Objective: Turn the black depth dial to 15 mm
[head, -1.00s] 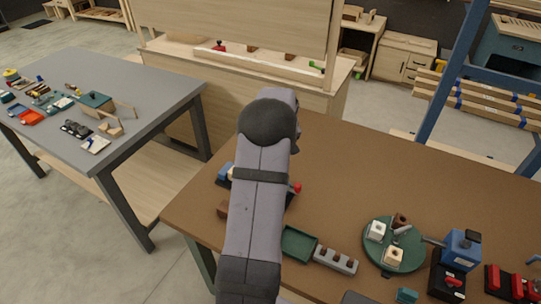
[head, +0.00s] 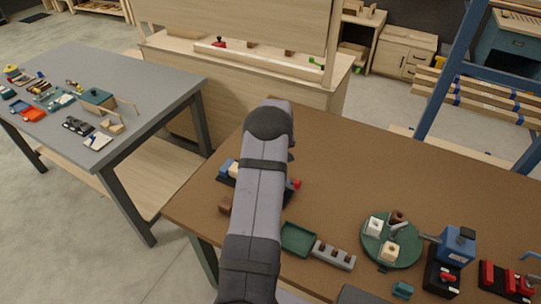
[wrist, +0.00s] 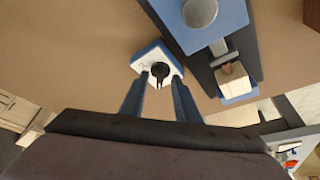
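The black depth dial (wrist: 160,69) sits on a white face plate (wrist: 147,61) with a blue edge, in the upper middle of the wrist view. A pale pointer or slot mark shows on the dial; any numbers are too small to read. My gripper (wrist: 160,80) is open, with its two blue-grey fingers apart. Their tips reach the near edge of the plate, one on each side of the dial, with a gap visible to it; I cannot tell whether they touch the plate. In the head view my arm hides the dial and gripper.
Beside the dial in the wrist view stands a blue and dark fixture (wrist: 228,22) with a round grey knob and a wooden block (wrist: 232,79). On the brown table (head: 350,165) are a green tray (head: 298,240), a grey peg block (head: 334,256) and a round green turntable (head: 400,256).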

